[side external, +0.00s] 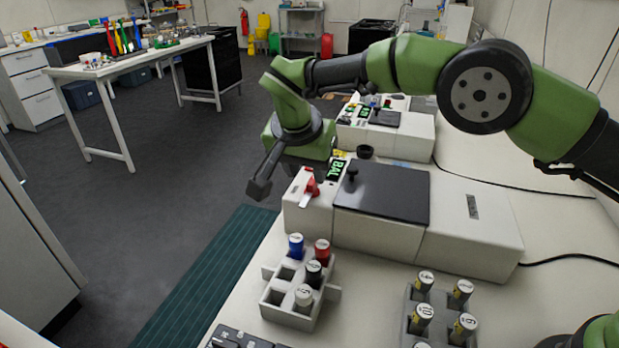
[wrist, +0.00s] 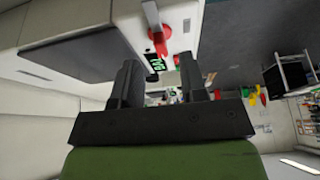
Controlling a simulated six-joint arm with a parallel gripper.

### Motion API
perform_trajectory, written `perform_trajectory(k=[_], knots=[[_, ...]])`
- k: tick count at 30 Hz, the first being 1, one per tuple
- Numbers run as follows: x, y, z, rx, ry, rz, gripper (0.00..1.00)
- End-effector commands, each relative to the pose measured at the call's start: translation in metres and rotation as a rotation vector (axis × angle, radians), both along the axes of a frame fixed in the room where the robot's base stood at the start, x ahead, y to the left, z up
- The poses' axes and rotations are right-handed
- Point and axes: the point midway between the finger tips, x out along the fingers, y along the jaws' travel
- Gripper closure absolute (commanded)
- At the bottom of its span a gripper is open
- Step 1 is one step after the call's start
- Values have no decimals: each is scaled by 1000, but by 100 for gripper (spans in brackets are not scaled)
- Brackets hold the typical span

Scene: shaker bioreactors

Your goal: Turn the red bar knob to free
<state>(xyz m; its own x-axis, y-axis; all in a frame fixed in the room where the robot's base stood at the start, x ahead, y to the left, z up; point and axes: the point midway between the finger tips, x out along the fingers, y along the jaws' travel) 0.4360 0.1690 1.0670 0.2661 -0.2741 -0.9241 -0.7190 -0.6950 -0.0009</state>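The red bar knob (side external: 312,187) is on the sloped front left panel of the near white shaker (side external: 470,228), beside a green-lit display (side external: 337,170). A pale bar shows just below the red part. In the wrist view the red knob (wrist: 160,42) appears beyond the fingertips, with the pale bar (wrist: 150,14) above it. My gripper (side external: 262,182) hangs left of the knob, apart from it, above the floor side of the bench. In the wrist view my gripper (wrist: 158,62) has its two dark fingers wide apart with nothing between them. I cannot read the knob's setting.
The shaker's dark lid (side external: 382,192) has a black knob. A second shaker (side external: 395,138) stands behind, partly hidden by my arm. A grey rack (side external: 290,311) with several capped tubes and another tube rack (side external: 440,310) stand in front. Open floor lies left of the bench.

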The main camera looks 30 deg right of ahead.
Motion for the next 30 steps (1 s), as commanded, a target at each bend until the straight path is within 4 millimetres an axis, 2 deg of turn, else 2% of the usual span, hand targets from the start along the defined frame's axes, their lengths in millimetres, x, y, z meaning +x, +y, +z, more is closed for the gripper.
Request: perform_trajectory(k=[3, 9, 26, 30], knots=[[-6, 8, 24, 2, -4, 2, 61], [-13, 14, 47, 0, -2, 2, 61], [-15, 15, 52, 0, 0, 1, 61], [-17, 7, 68, 15, 4, 21, 61]])
